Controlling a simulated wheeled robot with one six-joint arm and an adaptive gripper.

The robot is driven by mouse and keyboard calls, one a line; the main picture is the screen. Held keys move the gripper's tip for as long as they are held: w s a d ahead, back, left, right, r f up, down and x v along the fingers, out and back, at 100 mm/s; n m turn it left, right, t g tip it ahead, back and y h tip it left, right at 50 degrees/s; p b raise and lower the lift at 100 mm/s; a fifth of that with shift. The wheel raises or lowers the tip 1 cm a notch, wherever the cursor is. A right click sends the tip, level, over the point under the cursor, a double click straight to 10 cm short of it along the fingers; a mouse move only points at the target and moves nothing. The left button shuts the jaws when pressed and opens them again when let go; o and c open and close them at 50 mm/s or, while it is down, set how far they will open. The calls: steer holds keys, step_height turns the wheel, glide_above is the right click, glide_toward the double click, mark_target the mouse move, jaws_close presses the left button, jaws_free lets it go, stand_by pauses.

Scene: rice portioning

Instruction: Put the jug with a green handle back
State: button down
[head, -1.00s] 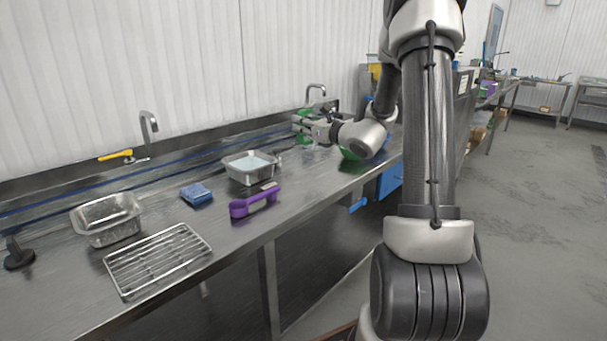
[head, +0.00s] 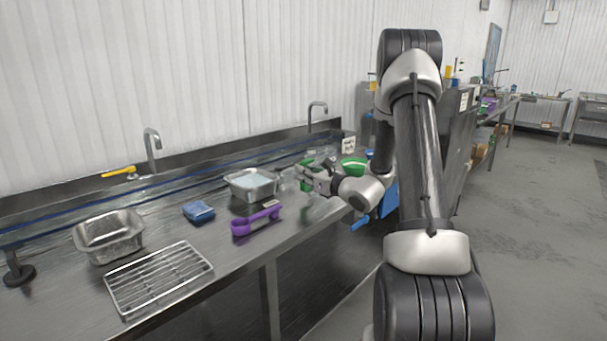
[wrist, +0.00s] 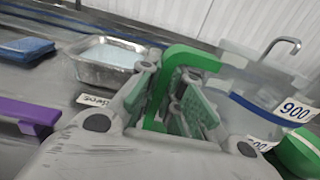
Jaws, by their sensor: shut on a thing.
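The jug's green handle (wrist: 183,60) stands between the fingers of my gripper (wrist: 172,105) in the wrist view. My gripper is shut on this handle. A clear, see-through body (wrist: 240,72) shows to the right of the handle, and its outline is hard to make out. In the head view my gripper (head: 312,180) is over the counter, right of the metal tray of pale liquid (head: 251,198). I cannot tell whether the jug's base touches the counter.
A green bowl (head: 353,166) and a label card (head: 348,145) are right of my gripper. A purple scoop (head: 256,220), blue cloth (head: 198,212), empty metal tray (head: 108,240) and wire rack (head: 160,278) lie to the left. A tap (head: 313,114) stands behind.

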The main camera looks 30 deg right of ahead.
steer(key=shift+f, duration=0.1)
steer(key=c, duration=1.6)
jaws_free()
steer(key=shift+o, duration=0.2)
